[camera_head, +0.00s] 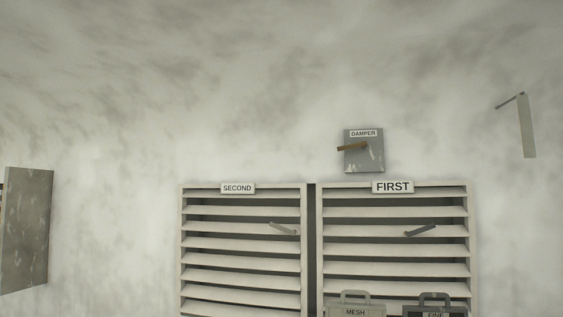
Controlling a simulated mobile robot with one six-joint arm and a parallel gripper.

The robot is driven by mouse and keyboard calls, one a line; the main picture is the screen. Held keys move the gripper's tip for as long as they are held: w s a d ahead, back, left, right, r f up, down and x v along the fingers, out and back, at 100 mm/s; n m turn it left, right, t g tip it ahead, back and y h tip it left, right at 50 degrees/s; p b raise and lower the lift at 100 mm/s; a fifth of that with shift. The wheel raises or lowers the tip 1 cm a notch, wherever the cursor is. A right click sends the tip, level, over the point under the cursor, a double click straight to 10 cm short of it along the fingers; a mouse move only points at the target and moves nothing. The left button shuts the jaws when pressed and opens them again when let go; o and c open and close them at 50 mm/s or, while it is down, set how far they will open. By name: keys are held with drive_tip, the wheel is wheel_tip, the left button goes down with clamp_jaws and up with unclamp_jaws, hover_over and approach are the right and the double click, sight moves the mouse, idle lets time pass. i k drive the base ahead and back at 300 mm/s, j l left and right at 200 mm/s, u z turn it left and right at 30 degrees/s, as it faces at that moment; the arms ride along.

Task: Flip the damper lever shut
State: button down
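The damper (376,163) is a small grey plate on the wall with a white "DAMPER" label at its top. Its lever (352,148) is a brownish bar that points left from the plate's middle, nearly level, its tip sticking out past the plate's left edge. Nothing touches the lever. My gripper is not in view.
Below the damper are two louvred panels, labelled "SECOND" (238,188) and "FIRST" (393,187), each with a small handle. Cases labelled "MESH" (356,311) and "FINE" (436,311) stand at the bottom. A grey panel (27,230) juts in at left; a bracket (526,127) is at right.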

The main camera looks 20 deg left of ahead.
sight(364, 143)
drive_tip(key=i+j+u, duration=0.15)
drive_tip(key=i+j, duration=0.2)
drive_tip(key=i+j+u, duration=0.15)
drive_tip(key=i+j, duration=0.15)
drive_tip(key=i, duration=0.3)
drive_tip(key=i+j+u, duration=0.1)
drive_tip(key=i+j, duration=0.15)
drive_tip(key=i, duration=0.25)
